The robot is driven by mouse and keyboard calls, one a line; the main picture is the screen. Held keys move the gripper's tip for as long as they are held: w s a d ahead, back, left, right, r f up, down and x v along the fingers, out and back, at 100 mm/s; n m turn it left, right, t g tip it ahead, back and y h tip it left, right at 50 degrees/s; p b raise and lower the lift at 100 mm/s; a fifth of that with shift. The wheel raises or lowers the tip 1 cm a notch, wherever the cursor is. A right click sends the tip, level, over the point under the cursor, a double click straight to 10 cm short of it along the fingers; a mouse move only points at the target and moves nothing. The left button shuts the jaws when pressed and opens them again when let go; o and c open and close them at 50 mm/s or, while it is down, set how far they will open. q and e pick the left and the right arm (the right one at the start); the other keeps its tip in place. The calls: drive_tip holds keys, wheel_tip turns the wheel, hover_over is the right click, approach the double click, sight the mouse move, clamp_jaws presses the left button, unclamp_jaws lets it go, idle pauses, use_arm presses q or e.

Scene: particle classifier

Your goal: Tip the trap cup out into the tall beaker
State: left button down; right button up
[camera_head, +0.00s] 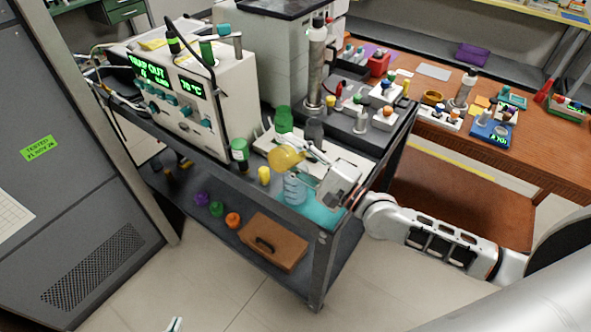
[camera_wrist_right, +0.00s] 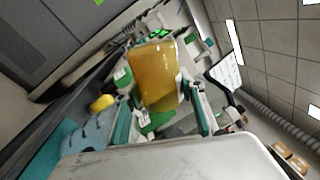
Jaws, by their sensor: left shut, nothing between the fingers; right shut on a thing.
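The amber trap cup (camera_head: 285,158) is held tilted just above the tall beaker (camera_head: 294,190). The beaker is clear bluish and stands near the cart's front edge. My right gripper (camera_head: 312,164) is shut on the cup. In the right wrist view the cup (camera_wrist_right: 156,76) sits between the fingers, and the beaker (camera_wrist_right: 88,138) shows at lower left. I cannot tell whether anything is leaving the cup. My left gripper (camera_head: 175,324) is shut and empty, with only its tip showing at the bottom edge, far from the cup.
A green-lidded jar (camera_head: 284,120) is behind. The instrument (camera_head: 185,95) with green displays fills the cart's left. A teal mat (camera_head: 325,217) lies at the front corner.

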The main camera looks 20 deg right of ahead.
drive_tip(key=shift+d+m, duration=0.1)
drive_tip(key=shift+m, duration=0.3)
drive_tip(key=shift+w+d+m, duration=0.1)
drive_tip(key=shift+m, duration=0.3)
drive_tip(key=shift+w+d+r+m+h, duration=0.1)
drive_tip(key=shift+m+h, duration=0.2)
drive_tip(key=shift+m, duration=0.2)
idle(0.4)
drive_tip(key=shift+d+m, duration=0.1)
drive_tip(key=shift+m, duration=0.4)
drive_tip(key=shift+w+m, duration=0.15)
drive_tip(key=shift+m, duration=0.25)
idle(0.4)
drive_tip(key=shift+d, duration=0.15)
idle(0.6)
idle(0.4)
